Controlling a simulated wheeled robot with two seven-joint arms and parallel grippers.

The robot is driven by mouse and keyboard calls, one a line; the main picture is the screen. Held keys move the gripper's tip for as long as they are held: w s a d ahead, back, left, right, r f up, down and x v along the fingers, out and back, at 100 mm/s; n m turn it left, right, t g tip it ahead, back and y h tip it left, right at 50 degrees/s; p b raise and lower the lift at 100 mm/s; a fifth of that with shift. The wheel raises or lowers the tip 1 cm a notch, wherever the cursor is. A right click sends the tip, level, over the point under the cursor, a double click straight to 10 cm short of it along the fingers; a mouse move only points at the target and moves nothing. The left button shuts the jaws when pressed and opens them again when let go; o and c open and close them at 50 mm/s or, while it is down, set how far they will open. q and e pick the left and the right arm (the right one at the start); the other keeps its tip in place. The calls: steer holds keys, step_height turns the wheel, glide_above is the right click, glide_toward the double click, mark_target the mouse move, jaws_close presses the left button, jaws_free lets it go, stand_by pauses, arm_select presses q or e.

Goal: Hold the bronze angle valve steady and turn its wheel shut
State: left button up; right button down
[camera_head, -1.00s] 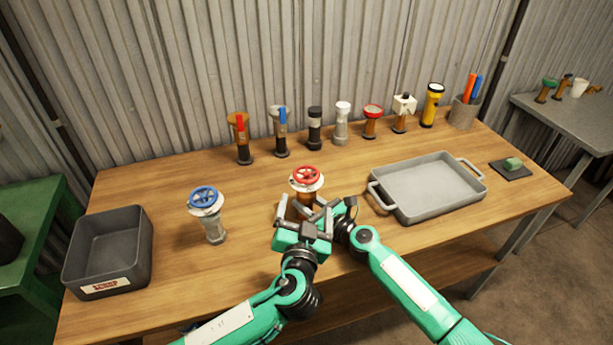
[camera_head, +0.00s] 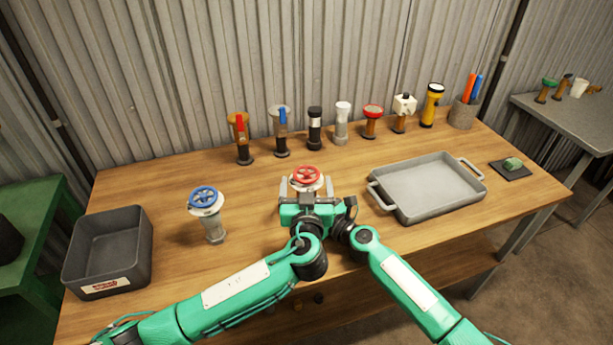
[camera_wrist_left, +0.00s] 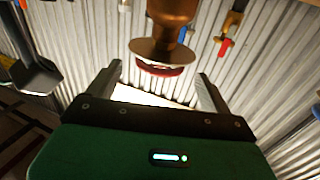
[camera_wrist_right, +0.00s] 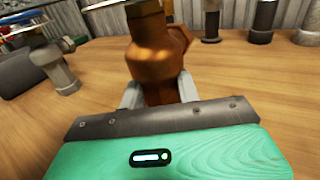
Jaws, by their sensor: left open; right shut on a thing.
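The bronze angle valve with its red wheel (camera_head: 306,174) and a pale disc under the wheel stands upright near the table's front middle. In the head view its body is hidden behind my left gripper (camera_head: 306,183), which is open with one finger on each side of the wheel. In the left wrist view, which is upside down, the red wheel (camera_wrist_left: 160,70) lies between the spread fingers, with a gap at each side. In the right wrist view my right gripper (camera_wrist_right: 158,92) is shut on the bronze body (camera_wrist_right: 152,60). Its fingertips are hidden in the head view.
A blue-wheeled valve (camera_head: 206,212) stands to the left, beside a dark scrap bin (camera_head: 140,245). A grey tray (camera_head: 400,217) lies to the right. Several valves and a yellow torch (camera_head: 431,105) line the back.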

mark_target(307, 183)
arm_select(q)
steer(key=shift+w, duration=1.75)
steer(key=shift+c, duration=0.2)
steer(key=c, duration=0.9)
